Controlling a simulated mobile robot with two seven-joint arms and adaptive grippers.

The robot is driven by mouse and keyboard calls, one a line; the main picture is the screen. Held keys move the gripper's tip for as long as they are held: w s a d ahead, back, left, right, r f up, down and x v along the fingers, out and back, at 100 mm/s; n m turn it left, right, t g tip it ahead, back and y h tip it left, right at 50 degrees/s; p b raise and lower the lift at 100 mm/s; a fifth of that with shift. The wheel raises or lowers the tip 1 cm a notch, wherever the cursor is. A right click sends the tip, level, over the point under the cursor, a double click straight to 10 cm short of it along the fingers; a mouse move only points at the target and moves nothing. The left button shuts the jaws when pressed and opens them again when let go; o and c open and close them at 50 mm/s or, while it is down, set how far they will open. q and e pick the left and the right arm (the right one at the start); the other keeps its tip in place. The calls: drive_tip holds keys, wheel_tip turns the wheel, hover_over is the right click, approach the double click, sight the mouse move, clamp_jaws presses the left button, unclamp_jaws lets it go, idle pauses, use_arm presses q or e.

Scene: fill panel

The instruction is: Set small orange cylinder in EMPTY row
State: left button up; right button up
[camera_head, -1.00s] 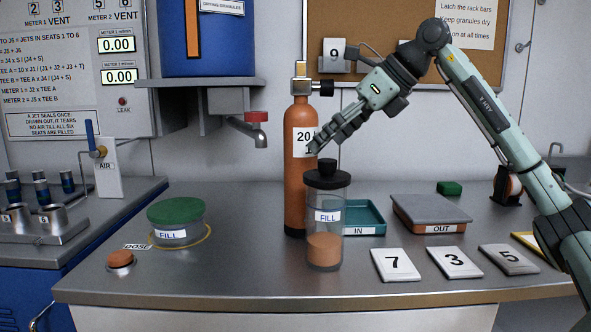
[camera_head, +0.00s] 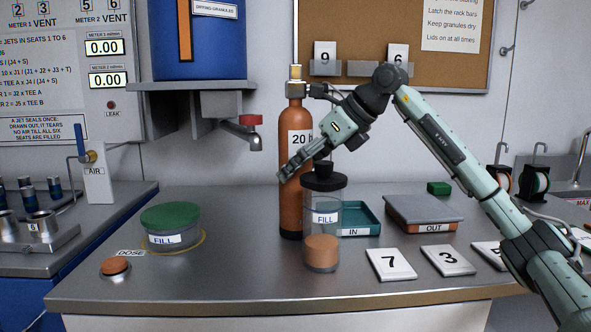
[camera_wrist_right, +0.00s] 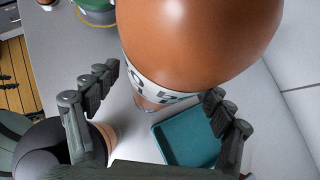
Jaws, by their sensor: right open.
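An orange gas cylinder (camera_head: 297,118) with a brass valve and a white label reading "20" stands upright on the steel bench, behind the clear FILL jar. My right gripper (camera_head: 287,174) reaches in from the right, across the cylinder's front at mid-height, fingers pointing down-left. In the right wrist view the right gripper (camera_wrist_right: 161,83) is open, and the cylinder's rounded orange body (camera_wrist_right: 195,35) fills the space ahead of the fingertips. I cannot tell whether they touch it. No row marked EMPTY is seen. My left gripper is out of view.
The clear FILL jar (camera_head: 322,252) with a black lid stands close under my right gripper. A teal IN tray (camera_head: 372,232), an OUT tray (camera_head: 437,228) and number plates (camera_head: 391,264) lie to the right. A green-lidded FILL tub (camera_head: 172,240) is left; bench between is clear.

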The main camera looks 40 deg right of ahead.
clamp_jaws()
drive_tip(key=shift+w+r, duration=0.1)
drive_tip(key=shift+r, duration=0.2)
idle(0.4)
